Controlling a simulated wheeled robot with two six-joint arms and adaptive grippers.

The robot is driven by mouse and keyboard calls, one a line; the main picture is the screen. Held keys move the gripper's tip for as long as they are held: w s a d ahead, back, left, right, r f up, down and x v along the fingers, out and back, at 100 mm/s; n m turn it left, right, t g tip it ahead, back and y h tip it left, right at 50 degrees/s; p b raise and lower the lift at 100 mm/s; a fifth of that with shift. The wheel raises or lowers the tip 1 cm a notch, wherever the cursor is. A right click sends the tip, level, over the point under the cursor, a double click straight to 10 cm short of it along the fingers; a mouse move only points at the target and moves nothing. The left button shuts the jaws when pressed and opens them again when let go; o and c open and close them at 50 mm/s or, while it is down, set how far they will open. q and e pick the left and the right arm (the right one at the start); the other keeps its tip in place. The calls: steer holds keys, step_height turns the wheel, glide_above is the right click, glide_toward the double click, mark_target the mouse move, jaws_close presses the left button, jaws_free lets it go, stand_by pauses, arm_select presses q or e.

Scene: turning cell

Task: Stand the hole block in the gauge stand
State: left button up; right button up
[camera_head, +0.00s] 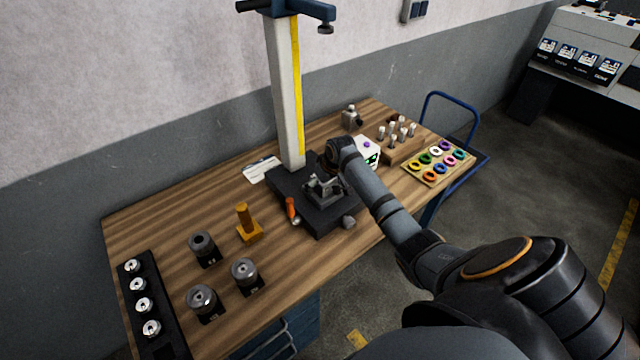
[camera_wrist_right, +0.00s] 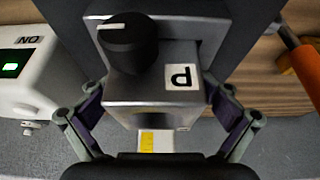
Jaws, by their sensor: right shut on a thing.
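The gauge stand has a tall grey column (camera_head: 286,95) with a yellow scale and a black base plate (camera_head: 318,225) on the table. My right gripper (camera_head: 325,192) is over that base, in front of the column. In the right wrist view my right gripper (camera_wrist_right: 158,112) is shut on a grey metal block (camera_wrist_right: 135,92) with a black knob and a letter label. A dark patch on its lower face may be a hole. I cannot tell whether the block touches the base. My left gripper is not in view.
An orange-handled tool (camera_head: 291,209) lies close left of the base. A white box (camera_head: 368,150) with a green display and a tray of coloured rings (camera_head: 437,165) are to the right. An amber stepped piece (camera_head: 246,222) and several dark cylinders are at left. Bare wood shows front left.

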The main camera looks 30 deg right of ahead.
steer(key=shift+f, duration=0.15)
steer(key=shift+s+d+f, duration=0.1)
steer(key=shift+s, duration=0.05)
steer(key=v, duration=1.2)
